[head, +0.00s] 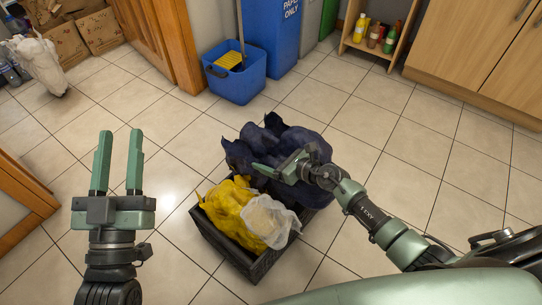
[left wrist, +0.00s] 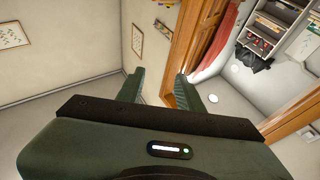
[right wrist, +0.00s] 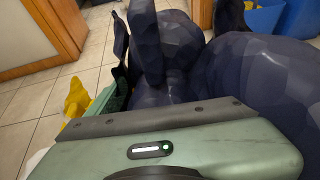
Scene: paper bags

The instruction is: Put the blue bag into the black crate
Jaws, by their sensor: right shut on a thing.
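The dark blue bag (head: 300,143) is at the back part of the black crate (head: 252,264), over its far end. In the head view I cannot tell whether it rests in the crate or hangs above it. My right gripper (head: 262,169) is shut on the blue bag, which fills much of the right wrist view (right wrist: 176,62). A yellow bag (head: 232,212) and a small whitish bag (head: 272,220) lie in the near part of the crate. My left gripper (head: 119,160) is open and empty, to the left of the crate.
A blue bucket (head: 238,84) with a yellow wringer stands behind the crate, beside a blue paper bin (head: 272,38). A white bag (head: 38,62) and cardboard boxes (head: 72,35) are at the far left. Tiled floor (head: 400,150) is clear to the right.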

